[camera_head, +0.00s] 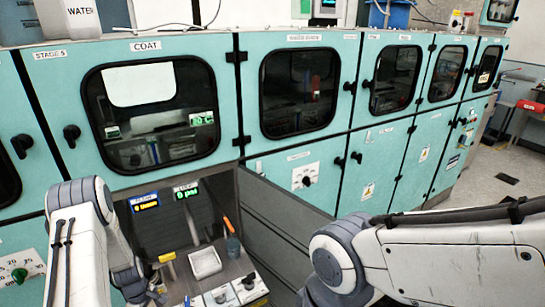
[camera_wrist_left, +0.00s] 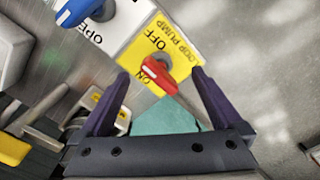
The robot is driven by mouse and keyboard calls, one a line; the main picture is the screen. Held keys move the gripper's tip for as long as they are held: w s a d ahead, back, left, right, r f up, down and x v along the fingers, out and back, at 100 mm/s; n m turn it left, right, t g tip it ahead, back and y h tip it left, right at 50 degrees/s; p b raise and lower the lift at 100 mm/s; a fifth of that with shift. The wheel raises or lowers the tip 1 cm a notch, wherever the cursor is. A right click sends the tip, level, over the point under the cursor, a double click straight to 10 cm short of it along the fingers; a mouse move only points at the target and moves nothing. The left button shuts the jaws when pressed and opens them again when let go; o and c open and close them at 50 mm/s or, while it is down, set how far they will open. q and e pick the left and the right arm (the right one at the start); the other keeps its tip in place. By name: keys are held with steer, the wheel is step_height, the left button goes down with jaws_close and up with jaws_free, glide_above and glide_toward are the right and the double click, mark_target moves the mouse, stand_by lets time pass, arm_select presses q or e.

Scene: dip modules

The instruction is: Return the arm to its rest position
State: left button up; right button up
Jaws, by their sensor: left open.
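My left arm comes down at the left of the head view. Its gripper (camera_head: 150,294) is low, by the front of the open compartment, and partly cut by the frame edge. In the left wrist view the left gripper (camera_wrist_left: 150,88) is open. A red knob (camera_wrist_left: 158,73) on a yellow OFF/ON pump label (camera_wrist_left: 165,45) shows between its fingertips. I cannot tell whether they touch it. My right arm crosses the lower right of the head view; its gripper is out of frame.
Teal cabinets with windowed doors (camera_head: 150,108) stand ahead. A lower door (camera_head: 285,215) hangs open beside the compartment, which holds a white tray (camera_head: 205,263) and green and yellow displays. A blue knob (camera_wrist_left: 75,12) sits near the red one.

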arm_select(q)
steer(key=n+p, duration=0.1)
steer(key=n, duration=0.2)
steer(key=shift+r+n+p, duration=0.15)
steer(key=shift+n+p, duration=0.15)
steer(key=shift+p, duration=0.05)
steer(key=n+p, duration=0.2)
steer(key=n, duration=0.2)
steer(key=shift+w+r, duration=0.1)
steer(key=shift+r, duration=1.25)
